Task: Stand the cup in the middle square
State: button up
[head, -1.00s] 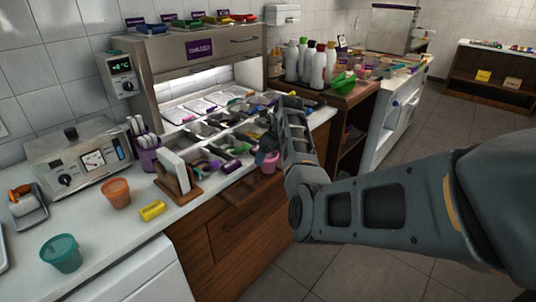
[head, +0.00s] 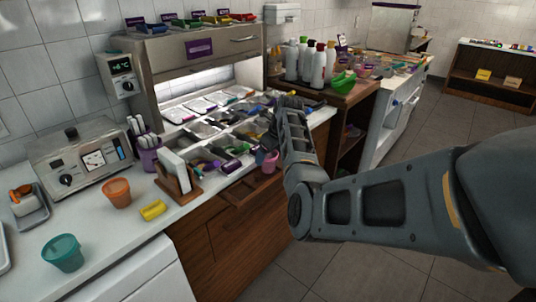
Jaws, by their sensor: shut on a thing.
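A pink cup (head: 267,161) is at the front edge of the topping counter, small in the head view. My gripper (head: 268,147) is shut on it from above, and my wrist and forearm partly cover this spot. The fingertips are dark and small, and I cannot tell whether the cup touches a surface below. An orange cup (head: 117,194) and a teal cup (head: 63,254) stand upright on the white counter at the left. I cannot make out a middle square.
Topping bins (head: 213,147) fill the counter behind my gripper. A wooden holder with white cards (head: 178,171) and a yellow object (head: 153,210) stand to the left. Bottles (head: 317,66) crowd the wooden stand behind. Bare white counter (head: 110,235) lies between the orange and teal cups.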

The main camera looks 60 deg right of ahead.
jog(key=shift+f, duration=0.55)
dwell(0.7)
dwell(0.3)
jog(key=o, duration=1)
jog(key=shift+r+p, duration=0.85)
jog(key=shift+r, duration=3.15)
